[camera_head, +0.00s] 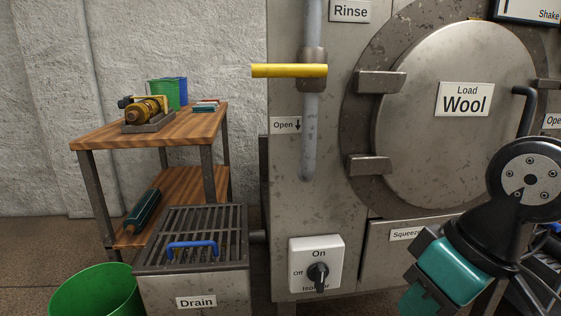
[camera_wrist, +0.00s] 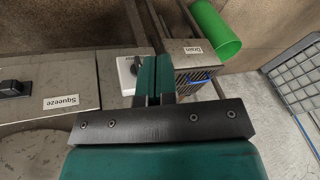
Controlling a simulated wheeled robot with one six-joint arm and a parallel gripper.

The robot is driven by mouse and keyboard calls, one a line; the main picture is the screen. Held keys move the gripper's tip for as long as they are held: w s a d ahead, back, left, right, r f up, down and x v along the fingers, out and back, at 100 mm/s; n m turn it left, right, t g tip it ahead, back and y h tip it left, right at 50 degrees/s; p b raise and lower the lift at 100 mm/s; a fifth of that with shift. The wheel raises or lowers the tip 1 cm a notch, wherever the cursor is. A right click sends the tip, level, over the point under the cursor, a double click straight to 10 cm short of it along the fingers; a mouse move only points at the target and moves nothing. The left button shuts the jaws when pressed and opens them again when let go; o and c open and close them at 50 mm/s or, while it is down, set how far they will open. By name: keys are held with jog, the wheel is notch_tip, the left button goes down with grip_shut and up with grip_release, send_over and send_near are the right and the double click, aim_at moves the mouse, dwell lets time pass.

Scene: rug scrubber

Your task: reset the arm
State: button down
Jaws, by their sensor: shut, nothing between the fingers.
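My arm is at the lower right of the head view, in front of the machine, with my teal and black gripper (camera_head: 420,298) pointing down and to the left. In the wrist view, the two green fingers of my gripper (camera_wrist: 155,75) are together with nothing between them. Behind the fingertips are the white isolator switch plate (camera_wrist: 127,72) and the drain box (camera_wrist: 190,62). In the head view the isolator switch (camera_head: 318,272) is left of my gripper, apart from it. My gripper touches nothing that I can see.
The machine has a round Wool door (camera_head: 455,110), a yellow rinse handle (camera_head: 290,70) and a Squeeze panel (camera_head: 405,236). A drain box (camera_head: 190,285) with a blue handle (camera_head: 192,245), a green bucket (camera_head: 93,295) and a wooden shelf (camera_head: 150,135) stand at left.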

jog(key=s+a+n+g, duration=0.1)
jog(key=s, duration=0.3)
notch_tip(320, 180, up, 34)
jog(key=p, duration=3.3)
jog(key=shift+w+a+f, duration=0.1)
jog(key=shift+w, duration=0.05)
